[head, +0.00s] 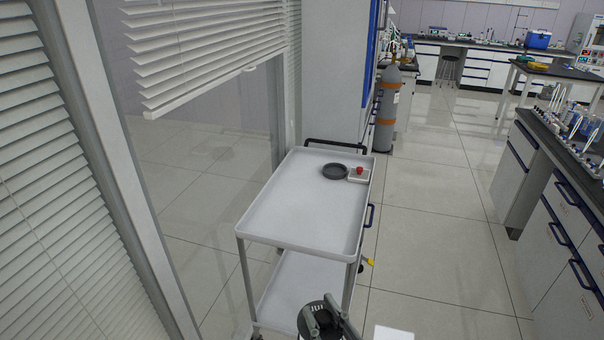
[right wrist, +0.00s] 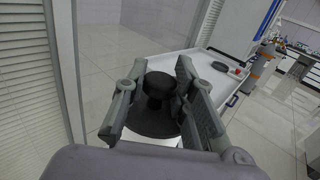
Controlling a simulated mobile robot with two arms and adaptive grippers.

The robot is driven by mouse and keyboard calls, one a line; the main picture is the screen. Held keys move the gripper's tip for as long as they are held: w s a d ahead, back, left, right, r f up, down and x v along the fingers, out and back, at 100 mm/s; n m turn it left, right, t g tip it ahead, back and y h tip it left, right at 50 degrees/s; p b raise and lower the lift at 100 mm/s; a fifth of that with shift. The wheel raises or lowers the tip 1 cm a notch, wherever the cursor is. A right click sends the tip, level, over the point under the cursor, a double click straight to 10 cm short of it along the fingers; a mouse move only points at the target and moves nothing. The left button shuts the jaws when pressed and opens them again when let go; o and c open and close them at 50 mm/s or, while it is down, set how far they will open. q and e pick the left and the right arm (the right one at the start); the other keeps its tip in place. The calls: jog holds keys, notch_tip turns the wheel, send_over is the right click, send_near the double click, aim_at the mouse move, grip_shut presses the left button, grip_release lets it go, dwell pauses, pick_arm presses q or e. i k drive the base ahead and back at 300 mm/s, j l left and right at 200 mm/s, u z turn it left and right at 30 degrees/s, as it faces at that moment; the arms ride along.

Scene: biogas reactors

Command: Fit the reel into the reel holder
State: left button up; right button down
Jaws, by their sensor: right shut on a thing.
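The reel (right wrist: 152,122), a black spool with a wide flange and a narrower hub, is between the fingers of my right gripper (right wrist: 161,80) in the right wrist view. The gripper is shut on it. In the head view the black reel (head: 314,318) and my right gripper (head: 330,308) show at the bottom edge, in front of the cart's near end. A dark round dish-like piece, likely the reel holder (head: 335,171), lies at the far end of the white cart top. It also shows in the right wrist view (right wrist: 219,66). My left gripper is not in view.
A small white box with a red button (head: 359,173) sits right of the round piece. The white cart (head: 290,205) has a raised rim; its top is otherwise bare. Glass and blinds (head: 215,45) stand left, a gas cylinder (head: 387,110) beyond, lab benches right.

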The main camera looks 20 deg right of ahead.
aim_at(335, 171)
jog(key=l+u, duration=0.2)
jog(key=u, duration=0.3)
jog(key=i+l+u, duration=0.1)
jog(key=l+u, duration=0.15)
jog(key=u, duration=0.2)
jog(key=l+u, duration=0.2)
jog(key=u, duration=0.3)
jog(key=k+l, duration=0.1)
jog(key=l, duration=0.35)
jog(key=k+l, duration=0.1)
jog(key=l, duration=0.35)
jog(key=k+l, duration=0.1)
jog(key=l, duration=0.35)
jog(key=k+l, duration=0.1)
jog(key=l, duration=0.35)
jog(key=k+l, duration=0.1)
jog(key=l, duration=0.4)
jog(key=k+l, duration=0.1)
jog(key=l, duration=0.35)
jog(key=k+l, duration=0.1)
jog(key=l, duration=0.8)
jog(key=k, duration=0.05)
